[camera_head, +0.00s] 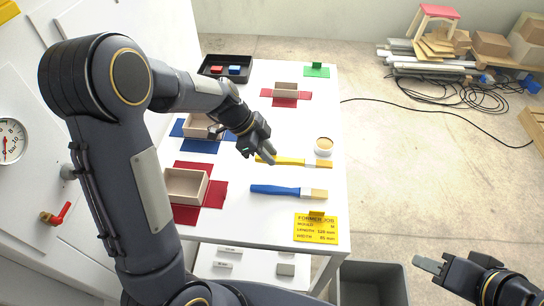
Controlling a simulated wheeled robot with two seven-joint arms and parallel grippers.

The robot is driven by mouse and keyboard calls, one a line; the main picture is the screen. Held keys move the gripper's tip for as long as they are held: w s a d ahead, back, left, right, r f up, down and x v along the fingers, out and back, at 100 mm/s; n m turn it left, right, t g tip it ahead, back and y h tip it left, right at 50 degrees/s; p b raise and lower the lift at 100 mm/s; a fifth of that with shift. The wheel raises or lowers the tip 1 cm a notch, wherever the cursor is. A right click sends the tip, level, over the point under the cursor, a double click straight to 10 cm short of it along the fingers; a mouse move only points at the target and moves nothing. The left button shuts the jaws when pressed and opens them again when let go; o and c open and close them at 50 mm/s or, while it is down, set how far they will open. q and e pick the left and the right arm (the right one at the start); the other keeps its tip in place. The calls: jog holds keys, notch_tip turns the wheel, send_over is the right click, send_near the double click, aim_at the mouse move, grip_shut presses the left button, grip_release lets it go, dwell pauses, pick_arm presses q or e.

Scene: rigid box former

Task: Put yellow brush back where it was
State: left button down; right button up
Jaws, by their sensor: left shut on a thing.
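The yellow brush (297,161) is over the white table, with its handle end to the left and its pale bristles to the right. My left gripper (266,157) is shut on the handle's left end. I cannot tell whether the brush touches the table. My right gripper (432,265) is off the table at the lower right, empty; its finger gap does not show clearly.
A blue brush (278,190) lies nearer on the white table (262,226). A round pot (323,146) stands just behind the yellow brush's bristles. A yellow job card (316,229) is at the front right. Box trays (187,184) on coloured sheets are at left.

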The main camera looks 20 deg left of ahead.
aim_at(272, 169)
pick_arm(q)
jog(key=shift+w+d+f, duration=0.25)
jog(key=shift+w+f, duration=0.2)
jog(key=shift+f, duration=0.1)
notch_tip(272, 169, down, 3)
jog(key=shift+w+f, duration=0.1)
jog(key=shift+f, duration=0.05)
jog(key=shift+f, duration=0.2)
jog(key=c, duration=1.3)
grip_release()
jog(key=shift+r, duration=0.1)
jog(key=shift+o, duration=0.2)
